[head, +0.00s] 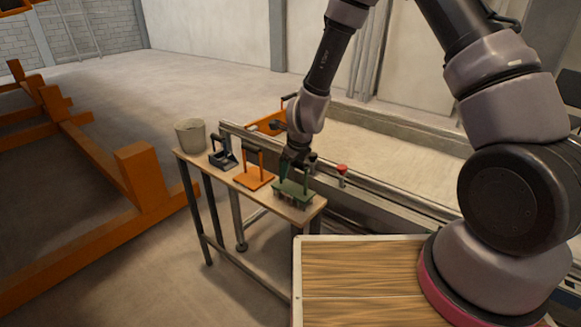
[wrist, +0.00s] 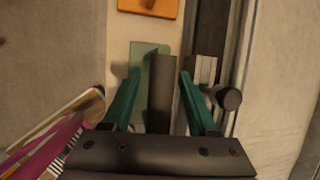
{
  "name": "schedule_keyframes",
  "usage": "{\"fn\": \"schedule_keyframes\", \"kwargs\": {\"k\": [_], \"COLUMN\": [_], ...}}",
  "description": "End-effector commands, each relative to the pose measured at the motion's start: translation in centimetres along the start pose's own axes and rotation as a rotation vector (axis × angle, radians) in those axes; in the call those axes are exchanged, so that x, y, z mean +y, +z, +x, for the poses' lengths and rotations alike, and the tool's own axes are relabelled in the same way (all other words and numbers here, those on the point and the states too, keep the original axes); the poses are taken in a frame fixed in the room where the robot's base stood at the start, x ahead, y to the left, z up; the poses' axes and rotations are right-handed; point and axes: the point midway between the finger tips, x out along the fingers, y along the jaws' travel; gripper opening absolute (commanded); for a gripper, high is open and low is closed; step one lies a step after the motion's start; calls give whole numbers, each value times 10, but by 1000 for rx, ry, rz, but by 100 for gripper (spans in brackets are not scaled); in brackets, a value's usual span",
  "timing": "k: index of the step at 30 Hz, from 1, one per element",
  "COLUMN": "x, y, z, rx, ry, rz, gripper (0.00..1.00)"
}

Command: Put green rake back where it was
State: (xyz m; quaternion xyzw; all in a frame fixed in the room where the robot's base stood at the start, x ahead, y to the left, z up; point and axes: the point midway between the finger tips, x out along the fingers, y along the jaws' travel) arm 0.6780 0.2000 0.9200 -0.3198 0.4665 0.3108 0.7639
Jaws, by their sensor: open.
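The green rake (head: 293,191) stands on the narrow wooden table, at the end nearest my base. Its green plate (wrist: 142,58) and dark handle (wrist: 162,90) show in the wrist view. My gripper (head: 292,160) is directly above it. In the wrist view my gripper (wrist: 154,84) is open, with one teal finger on each side of the dark handle. Both fingers look apart from the handle. The lower part of the handle is hidden by the gripper body.
An orange tool (head: 254,169) and a dark grey tool (head: 222,154) stand along the table (head: 297,212). A grey bucket (head: 190,135) is at its far end. A metal rail with a red knob (head: 342,168) runs beside the table, along the sandbed (head: 385,147).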

Motion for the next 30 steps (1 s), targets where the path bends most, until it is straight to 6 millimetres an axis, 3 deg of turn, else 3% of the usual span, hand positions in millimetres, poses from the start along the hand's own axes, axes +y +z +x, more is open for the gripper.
{"fn": "schedule_keyframes", "kwargs": {"k": [8,19,30], "x": [-1,0,0], "y": [2,2,-1], "z": [-24,-97,-114], "rx": [-2,-4,8], "ry": [-3,-1,-2], "rz": [-2,-2,-3], "gripper": [59,59,59]}}
